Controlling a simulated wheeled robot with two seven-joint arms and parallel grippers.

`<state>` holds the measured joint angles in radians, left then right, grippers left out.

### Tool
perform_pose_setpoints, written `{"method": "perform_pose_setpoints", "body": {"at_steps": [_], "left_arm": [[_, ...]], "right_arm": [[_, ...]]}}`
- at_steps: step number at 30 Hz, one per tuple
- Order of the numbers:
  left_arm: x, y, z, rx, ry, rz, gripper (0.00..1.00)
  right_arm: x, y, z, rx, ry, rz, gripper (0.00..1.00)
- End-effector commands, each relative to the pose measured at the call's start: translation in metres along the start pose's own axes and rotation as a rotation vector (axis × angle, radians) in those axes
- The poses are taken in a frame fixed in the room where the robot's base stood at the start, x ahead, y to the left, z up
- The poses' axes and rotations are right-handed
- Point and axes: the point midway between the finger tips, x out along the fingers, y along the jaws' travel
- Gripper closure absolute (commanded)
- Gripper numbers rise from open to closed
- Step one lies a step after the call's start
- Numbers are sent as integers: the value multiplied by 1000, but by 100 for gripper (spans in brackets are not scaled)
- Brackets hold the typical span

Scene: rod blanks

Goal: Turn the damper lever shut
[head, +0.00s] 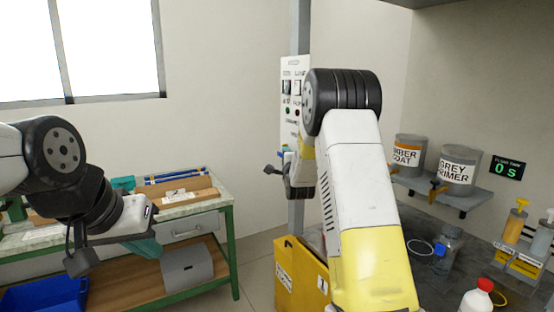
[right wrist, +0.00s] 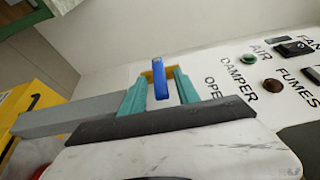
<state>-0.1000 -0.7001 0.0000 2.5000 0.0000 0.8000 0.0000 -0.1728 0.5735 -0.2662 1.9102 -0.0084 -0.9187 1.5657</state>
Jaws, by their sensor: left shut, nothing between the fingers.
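The damper lever is a blue handle (right wrist: 160,80) on the white control panel (head: 290,75), near the printed words DAMPER and OPEN. In the right wrist view, my right gripper (right wrist: 160,86) has its teal fingers on either side of the lever, with gaps showing, so it is open around it. In the head view my right arm hides most of that gripper and the lever. My left gripper (head: 148,250) is at the left, in front of the workbench, away from the panel. Its teal fingers are together and empty.
The panel also has a green lamp, a red lamp and black switches. A green-framed workbench (head: 233,235) stands at the left with a blue bin (head: 45,295) below. A yellow box (head: 290,275) stands below the panel. Paint cans (head: 458,170) and bottles are at the right.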

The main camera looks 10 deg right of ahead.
Motion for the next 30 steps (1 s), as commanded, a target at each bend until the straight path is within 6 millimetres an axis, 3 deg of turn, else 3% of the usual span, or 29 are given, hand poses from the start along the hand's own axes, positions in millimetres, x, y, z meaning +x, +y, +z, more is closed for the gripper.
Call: {"method": "perform_pose_setpoints", "body": {"at_steps": [8,15,21,30], "left_arm": [[0,0,0,0,0,0,100],[0,0,0,0,0,0,100],[0,0,0,0,0,0,100],[0,0,0,0,0,0,100]], "right_arm": [[-10,0,0,1,1,1,62],[-50,0,-1,1,1,1,62],[-74,0,0,0,0,0,62],[-78,0,0,0,0,0,62]]}}
